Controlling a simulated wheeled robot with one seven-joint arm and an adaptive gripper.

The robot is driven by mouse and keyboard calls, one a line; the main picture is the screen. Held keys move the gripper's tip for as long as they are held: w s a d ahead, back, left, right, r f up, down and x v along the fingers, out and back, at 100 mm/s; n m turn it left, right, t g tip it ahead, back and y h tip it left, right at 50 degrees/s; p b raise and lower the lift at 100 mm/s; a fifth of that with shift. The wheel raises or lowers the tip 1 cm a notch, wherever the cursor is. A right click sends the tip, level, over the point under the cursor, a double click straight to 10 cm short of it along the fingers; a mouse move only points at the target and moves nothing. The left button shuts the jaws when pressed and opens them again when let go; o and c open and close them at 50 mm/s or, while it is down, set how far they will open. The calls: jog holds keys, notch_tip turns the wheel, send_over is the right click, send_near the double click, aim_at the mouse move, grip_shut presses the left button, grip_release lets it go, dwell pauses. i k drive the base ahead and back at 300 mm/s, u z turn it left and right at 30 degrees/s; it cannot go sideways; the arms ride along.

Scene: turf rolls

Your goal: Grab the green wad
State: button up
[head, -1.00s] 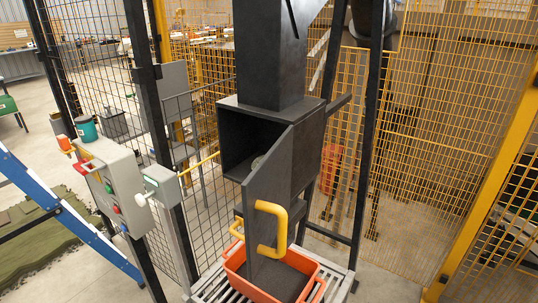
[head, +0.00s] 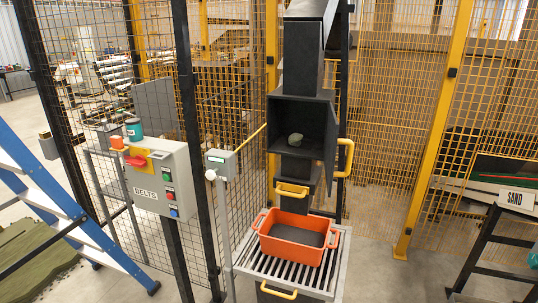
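A small grey-green wad (head: 295,139) sits inside the open dark box (head: 284,112) of the chute, on its floor near the front. The box's door (head: 331,146) stands open to the right, with a yellow handle (head: 345,158) on it. My gripper is not in view.
An orange bin (head: 291,256) with a dark bottom stands on a slatted grey stand (head: 252,268) under the chute. A grey control box labelled BELTS (head: 163,178) and a blue stepladder (head: 85,235) are at left. Mesh fencing surrounds the chute. Bare floor shows at lower right.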

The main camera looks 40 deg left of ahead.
aim_at(294, 139)
jog(key=k, duration=0.95)
jog(key=u, duration=1.2)
jog(key=i, duration=1.7)
